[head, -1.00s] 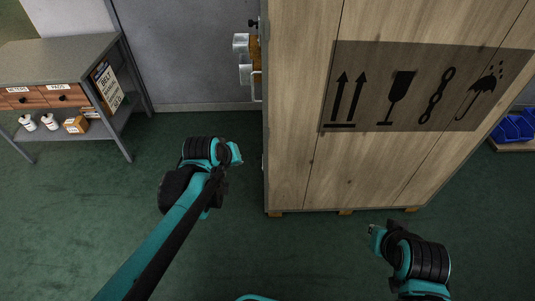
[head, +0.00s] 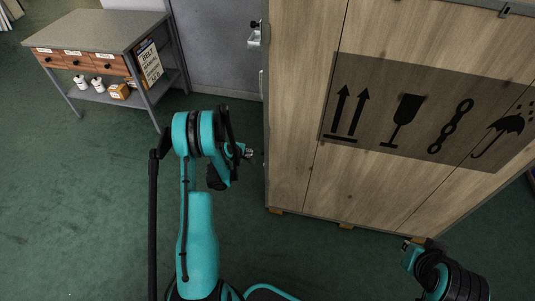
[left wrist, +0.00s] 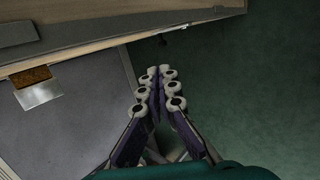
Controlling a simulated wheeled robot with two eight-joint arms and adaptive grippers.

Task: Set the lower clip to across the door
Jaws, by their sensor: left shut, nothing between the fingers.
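A metal clip (head: 254,38) shows at the grey door (head: 212,60), partly hidden by the wooden crate. I cannot tell whether it is the lower one. In the left wrist view a silver plate on a brown block (left wrist: 36,86) stands at the left. My left gripper (head: 247,152) is beside the crate's left edge, below the clip in the picture and apart from it. Its fingers (left wrist: 160,85) are together and empty in the left wrist view. My right gripper (head: 410,246) is low at the right, near the crate's foot; its fingers are too small to read.
A tall wooden crate (head: 295,120) with printed symbols fills the right side. A grey bench (head: 95,30) with drawers, bottles and a sign stands at the left. The green floor (head: 80,200) is clear between the bench and my left arm.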

